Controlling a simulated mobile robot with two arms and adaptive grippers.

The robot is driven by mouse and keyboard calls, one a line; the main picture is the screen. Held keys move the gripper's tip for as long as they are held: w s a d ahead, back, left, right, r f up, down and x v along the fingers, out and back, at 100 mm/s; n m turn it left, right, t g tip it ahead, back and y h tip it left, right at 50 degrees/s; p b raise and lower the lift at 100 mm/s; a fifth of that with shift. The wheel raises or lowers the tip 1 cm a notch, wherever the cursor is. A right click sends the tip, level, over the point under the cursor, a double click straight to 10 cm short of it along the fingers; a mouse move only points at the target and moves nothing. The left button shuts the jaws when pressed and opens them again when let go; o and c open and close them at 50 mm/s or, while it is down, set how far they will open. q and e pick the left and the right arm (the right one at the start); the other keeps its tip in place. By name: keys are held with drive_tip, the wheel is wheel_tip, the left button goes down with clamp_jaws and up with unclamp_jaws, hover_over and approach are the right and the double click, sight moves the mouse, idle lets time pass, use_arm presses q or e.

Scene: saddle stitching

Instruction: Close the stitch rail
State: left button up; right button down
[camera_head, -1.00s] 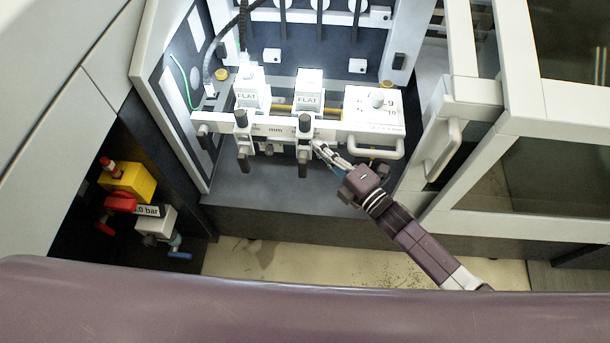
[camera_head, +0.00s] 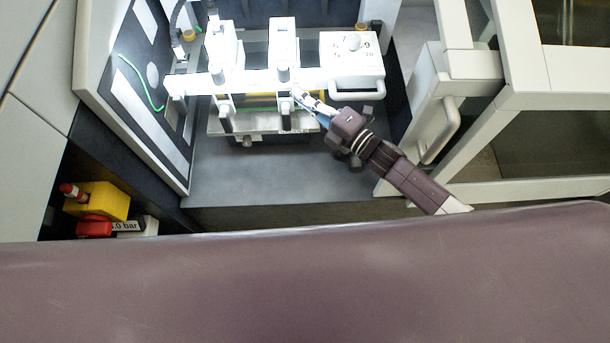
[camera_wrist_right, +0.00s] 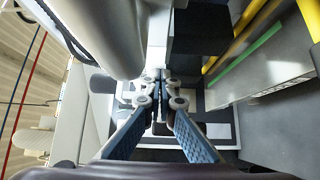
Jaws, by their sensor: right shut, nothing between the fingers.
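The stitch rail appears to be the long white crossbar (camera_head: 200,82) running across the machine bay in the head view. Below it is a gap with yellow and green strips (camera_head: 262,104), above a lower pale plate (camera_head: 265,127). My right gripper (camera_head: 304,97) is shut and empty, close below the crossbar near the right-hand clamp (camera_head: 284,73). I cannot tell whether it touches. In the wrist view my right gripper's (camera_wrist_right: 160,85) fingertips meet, between a white rounded part (camera_wrist_right: 108,35) and the strips, which show at right. My left gripper is not in view.
A white dial box (camera_head: 342,68) sits at the crossbar's right end. A machine door with a handle (camera_head: 440,130) stands at the right. A yellow and red valve unit (camera_head: 98,200) is at lower left. The grey bay floor (camera_head: 240,178) is clear.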

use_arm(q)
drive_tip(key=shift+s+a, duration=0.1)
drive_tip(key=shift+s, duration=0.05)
use_arm(e)
drive_tip(key=shift+w+d+r, duration=0.2)
drive_tip(key=shift+w, duration=0.1)
drive_tip(key=v, duration=0.7)
drive_tip(key=shift+s+f, duration=0.2)
drive_tip(key=shift+s, duration=0.25)
